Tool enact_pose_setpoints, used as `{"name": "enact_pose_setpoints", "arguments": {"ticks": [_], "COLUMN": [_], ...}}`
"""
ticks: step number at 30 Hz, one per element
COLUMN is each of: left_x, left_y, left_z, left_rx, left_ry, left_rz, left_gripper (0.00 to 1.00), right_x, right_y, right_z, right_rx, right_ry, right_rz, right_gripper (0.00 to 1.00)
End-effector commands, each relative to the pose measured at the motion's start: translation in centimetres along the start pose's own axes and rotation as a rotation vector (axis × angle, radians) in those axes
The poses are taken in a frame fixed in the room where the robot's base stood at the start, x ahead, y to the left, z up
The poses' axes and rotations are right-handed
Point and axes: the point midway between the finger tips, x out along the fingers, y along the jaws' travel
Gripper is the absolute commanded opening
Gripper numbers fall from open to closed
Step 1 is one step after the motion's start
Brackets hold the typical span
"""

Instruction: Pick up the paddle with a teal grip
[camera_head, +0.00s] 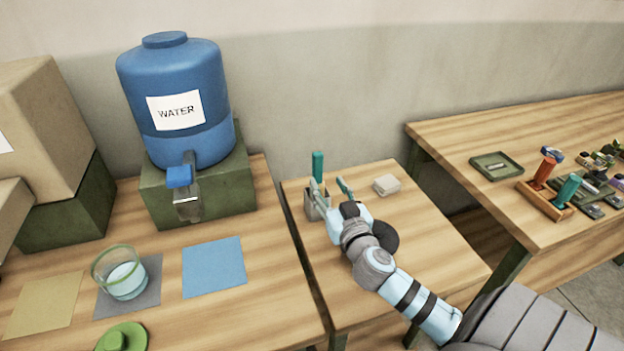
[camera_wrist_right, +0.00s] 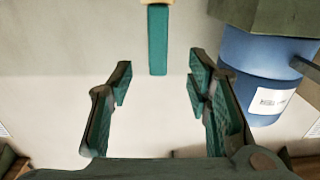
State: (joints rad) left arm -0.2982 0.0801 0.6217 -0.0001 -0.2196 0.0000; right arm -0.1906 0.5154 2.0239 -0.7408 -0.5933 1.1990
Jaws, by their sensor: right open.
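The teal grip (camera_head: 317,165) sticks up out of a small grey holder (camera_head: 317,203) on the small middle table; the rest of the paddle is hidden inside the holder. My right gripper (camera_head: 328,186) is open, with its fingers close to the holder and the grip. In the right wrist view, the teal grip (camera_wrist_right: 158,40) lines up between the two open fingers (camera_wrist_right: 160,82) but lies beyond their tips, and nothing is held. Another teal handle (camera_head: 568,188) and an orange-red handle (camera_head: 545,170) stand in a wooden rack on the right table. My left gripper is out of view.
A blue water jug (camera_head: 180,110) stands on a green crate (camera_head: 222,190) at the left. A pale block (camera_head: 387,185) and a dark round thing (camera_head: 386,236) lie near my right gripper. A glass (camera_head: 120,275) stands on the left table (camera_head: 230,320).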

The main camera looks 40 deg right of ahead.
Motion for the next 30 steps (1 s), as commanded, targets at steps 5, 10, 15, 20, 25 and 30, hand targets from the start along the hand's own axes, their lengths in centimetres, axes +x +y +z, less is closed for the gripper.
{"name": "enact_pose_setpoints", "arguments": {"ticks": [5, 10, 15, 20, 25, 30], "left_x": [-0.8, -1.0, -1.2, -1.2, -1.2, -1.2], "left_y": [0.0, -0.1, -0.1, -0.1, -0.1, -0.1], "left_z": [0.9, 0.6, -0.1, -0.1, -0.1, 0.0], "left_rx": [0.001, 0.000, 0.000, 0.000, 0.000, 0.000], "left_ry": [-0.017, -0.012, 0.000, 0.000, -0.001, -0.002], "left_rz": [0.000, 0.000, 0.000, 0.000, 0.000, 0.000], "left_gripper": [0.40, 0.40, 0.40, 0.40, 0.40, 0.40], "right_x": [3.7, 6.3, 9.2, 9.4, 9.4, 9.4], "right_y": [0.1, 0.0, -0.1, -0.2, -0.2, -0.2], "right_z": [-0.2, -0.2, -0.2, 0.0, 0.0, 0.0], "right_rx": [0.001, 0.001, 0.001, 0.000, 0.000, -0.001], "right_ry": [0.000, 0.001, 0.000, -0.001, -0.001, -0.001], "right_rz": [0.002, 0.002, -0.001, -0.003, -0.003, -0.003], "right_gripper": [0.45, 0.45, 0.45, 0.45, 0.27, 0.00]}}
